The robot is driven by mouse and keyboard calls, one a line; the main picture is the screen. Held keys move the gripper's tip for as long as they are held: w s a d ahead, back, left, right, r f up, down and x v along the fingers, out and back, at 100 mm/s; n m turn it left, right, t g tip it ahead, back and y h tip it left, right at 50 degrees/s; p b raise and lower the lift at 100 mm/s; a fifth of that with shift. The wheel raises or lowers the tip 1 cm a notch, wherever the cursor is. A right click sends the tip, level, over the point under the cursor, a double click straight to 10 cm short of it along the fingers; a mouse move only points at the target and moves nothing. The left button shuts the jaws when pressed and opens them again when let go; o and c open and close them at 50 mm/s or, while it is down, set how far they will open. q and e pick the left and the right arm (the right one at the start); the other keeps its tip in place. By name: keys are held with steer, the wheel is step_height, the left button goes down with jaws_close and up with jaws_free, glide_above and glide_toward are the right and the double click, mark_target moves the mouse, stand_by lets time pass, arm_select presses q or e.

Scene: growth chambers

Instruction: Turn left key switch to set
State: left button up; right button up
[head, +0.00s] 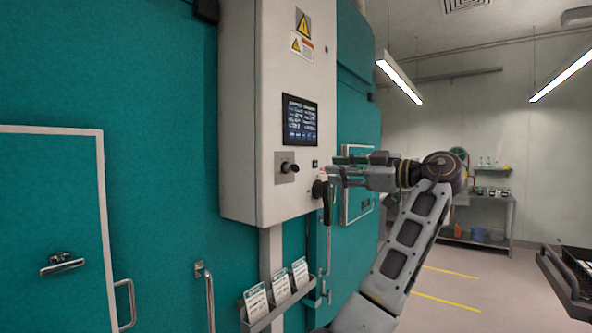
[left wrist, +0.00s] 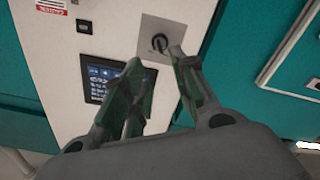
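The key switch is a dark knob (head: 288,168) on a square grey plate, low on the front of the pale control box (head: 246,120). In the left wrist view the key switch (left wrist: 159,42) shows just beyond the gap between my fingertips. My left gripper (head: 332,172) is in front of the box, right of the key switch in the head view and apart from it. In the left wrist view its green-padded fingers (left wrist: 157,58) are spread with nothing between them. The key's exact pointing direction is too small to tell. My right gripper is not in view.
A black handle (head: 322,190) hangs beside my gripper. Card holders (head: 278,305) stick out below the box.

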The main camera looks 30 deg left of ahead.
mark_target(299, 169)
arm_select(q)
steer(key=shift+a, duration=0.2)
steer(key=a, duration=0.4)
steer(key=a+b, duration=0.1)
steer(key=a, duration=0.3)
steer(key=w+a+b, duration=0.1)
steer(key=a, duration=0.3)
steer(key=shift+a, duration=0.2)
steer(key=shift+a+b, duration=0.3)
steer(key=shift+a, duration=0.15)
steer(key=c, duration=0.4)
jaws_close()
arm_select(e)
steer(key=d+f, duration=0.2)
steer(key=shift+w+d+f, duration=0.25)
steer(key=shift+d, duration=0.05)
